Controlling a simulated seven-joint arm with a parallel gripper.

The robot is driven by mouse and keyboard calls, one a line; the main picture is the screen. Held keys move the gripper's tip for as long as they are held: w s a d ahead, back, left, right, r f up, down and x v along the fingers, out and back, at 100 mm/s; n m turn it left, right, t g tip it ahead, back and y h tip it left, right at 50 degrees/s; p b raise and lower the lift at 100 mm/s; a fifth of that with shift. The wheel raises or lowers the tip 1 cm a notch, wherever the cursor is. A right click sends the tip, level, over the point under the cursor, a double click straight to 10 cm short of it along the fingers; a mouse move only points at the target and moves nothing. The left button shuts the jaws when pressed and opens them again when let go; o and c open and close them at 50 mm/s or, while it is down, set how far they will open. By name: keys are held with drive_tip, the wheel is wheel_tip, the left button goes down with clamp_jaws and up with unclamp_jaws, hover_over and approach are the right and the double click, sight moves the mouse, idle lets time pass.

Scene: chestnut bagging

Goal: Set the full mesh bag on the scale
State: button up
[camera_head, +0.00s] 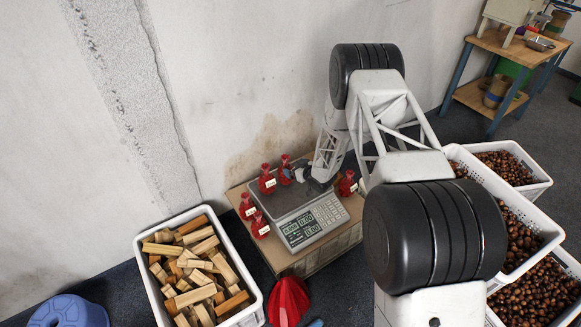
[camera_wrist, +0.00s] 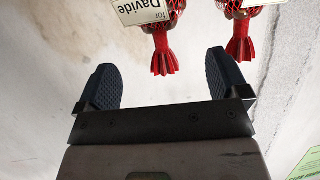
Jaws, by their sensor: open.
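Several red mesh bags with white tags stand on and around the scale (camera_head: 302,226). One red bag (camera_head: 267,182) appears at the left edge of its metal platter, and another (camera_head: 285,172) is near the platter's back. My gripper (camera_head: 300,172) is just right of that back bag, over the platter's rear. In the wrist view my gripper (camera_wrist: 161,66) is open. The gathered red neck of a bag tagged "for Davide" (camera_wrist: 163,52) shows between and beyond the fingers; contact cannot be told. A second bag (camera_wrist: 240,38) is beyond the right finger.
Other bags stand left of the scale (camera_head: 247,207) and right of it (camera_head: 347,184). A white crate of wood blocks (camera_head: 258,300) is front left. White crates of chestnuts (camera_head: 465,158) are at right. A red ribbed object (camera_head: 288,300) lies in front. The wall is close behind.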

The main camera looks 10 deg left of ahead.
drive_tip(key=shift+v, duration=2.15)
